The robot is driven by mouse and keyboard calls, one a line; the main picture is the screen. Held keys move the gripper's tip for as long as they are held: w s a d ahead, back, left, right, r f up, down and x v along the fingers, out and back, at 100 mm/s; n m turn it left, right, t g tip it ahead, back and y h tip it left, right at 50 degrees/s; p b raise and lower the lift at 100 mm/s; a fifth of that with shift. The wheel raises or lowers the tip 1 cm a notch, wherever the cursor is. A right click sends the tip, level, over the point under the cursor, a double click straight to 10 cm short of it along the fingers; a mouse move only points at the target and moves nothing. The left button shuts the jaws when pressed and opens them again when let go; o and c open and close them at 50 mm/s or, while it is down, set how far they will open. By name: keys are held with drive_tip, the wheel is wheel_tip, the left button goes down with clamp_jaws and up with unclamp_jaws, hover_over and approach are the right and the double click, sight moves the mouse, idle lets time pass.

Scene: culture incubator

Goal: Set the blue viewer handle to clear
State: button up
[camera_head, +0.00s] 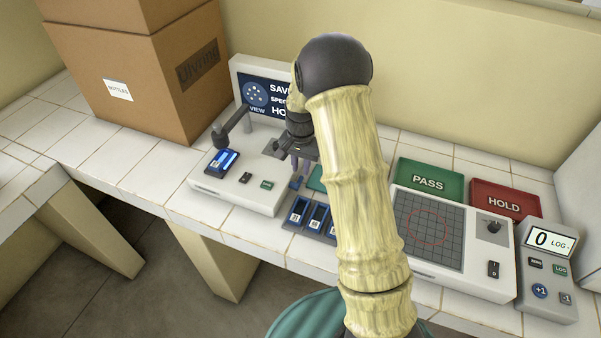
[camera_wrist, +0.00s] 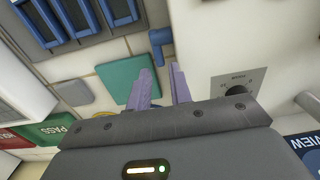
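The blue viewer handle (camera_wrist: 160,46) is a small bent blue piece beside the white viewer's edge in the wrist view. In the head view it shows as a small blue piece (camera_head: 295,182) just below my gripper. The white viewer (camera_head: 225,193) has an upright screen (camera_head: 262,97) reading "VIEW" and partly hidden text. A grey plate with a dark round knob (camera_wrist: 238,90) sits on it. My gripper (camera_wrist: 163,82) points down by the viewer's right side. Its two purple fingers are apart, with nothing between them, and do not touch the handle.
A rack with several blue-framed slides (camera_head: 313,217) and a teal pad (camera_head: 317,178) lie close by. A grid stage (camera_head: 428,230), PASS (camera_head: 430,181) and HOLD (camera_head: 503,200) pads and a counter (camera_head: 548,270) stand right. A large cardboard box (camera_head: 140,80) is at the back left.

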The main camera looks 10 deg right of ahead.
sight(301, 177)
drive_tip(key=shift+f, duration=1.95)
clamp_jaws()
